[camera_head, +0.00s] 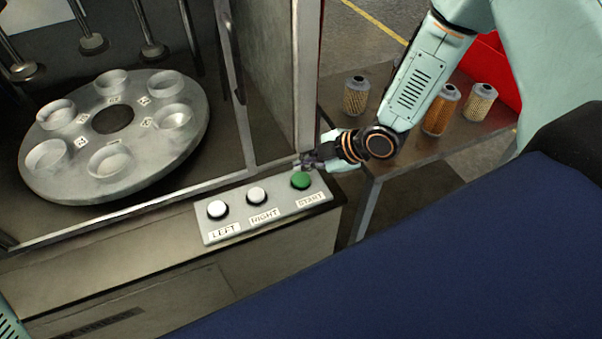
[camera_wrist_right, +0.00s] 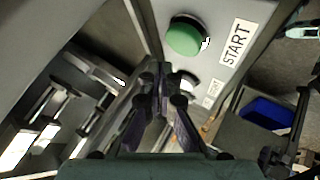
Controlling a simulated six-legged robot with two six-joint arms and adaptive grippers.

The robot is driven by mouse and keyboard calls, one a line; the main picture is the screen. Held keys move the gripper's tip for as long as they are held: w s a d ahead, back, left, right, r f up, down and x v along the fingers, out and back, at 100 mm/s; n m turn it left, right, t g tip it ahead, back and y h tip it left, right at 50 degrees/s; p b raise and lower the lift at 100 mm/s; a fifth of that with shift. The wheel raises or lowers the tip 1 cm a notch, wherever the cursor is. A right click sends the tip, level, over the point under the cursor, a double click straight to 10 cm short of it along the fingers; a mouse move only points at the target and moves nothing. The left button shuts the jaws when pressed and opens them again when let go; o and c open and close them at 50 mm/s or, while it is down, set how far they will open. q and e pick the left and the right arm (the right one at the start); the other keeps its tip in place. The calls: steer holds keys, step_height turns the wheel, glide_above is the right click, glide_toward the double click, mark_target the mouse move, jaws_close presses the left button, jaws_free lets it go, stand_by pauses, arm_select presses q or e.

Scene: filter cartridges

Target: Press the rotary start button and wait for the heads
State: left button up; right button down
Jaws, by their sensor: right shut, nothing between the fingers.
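The green start button (camera_head: 300,180) is at the right end of a grey panel (camera_head: 235,231), above a START label. It also shows large in the right wrist view (camera_wrist_right: 185,37). My right gripper (camera_head: 308,163) is shut and empty, just behind the button in the head view. In the right wrist view its closed fingertips (camera_wrist_right: 162,84) are below the button and appear apart from it. The round rotary table (camera_head: 112,183) carries several empty cups. Heads such as this one (camera_head: 93,43) hang above its far side, clear of the cups. My left gripper is out of view.
White buttons labelled LEFT (camera_head: 217,209) and RIGHT (camera_head: 256,195) share the panel. A machine frame post (camera_head: 306,80) stands close behind my right gripper. On the side table (camera_head: 400,165) stand filter cartridges (camera_head: 356,96), with a red bin (camera_head: 492,66) behind.

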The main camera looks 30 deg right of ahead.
mark_target(305, 179)
steer(key=shift+r+p, duration=1.5)
steer(key=shift+r, duration=0.4)
steer(key=shift+f, duration=0.1)
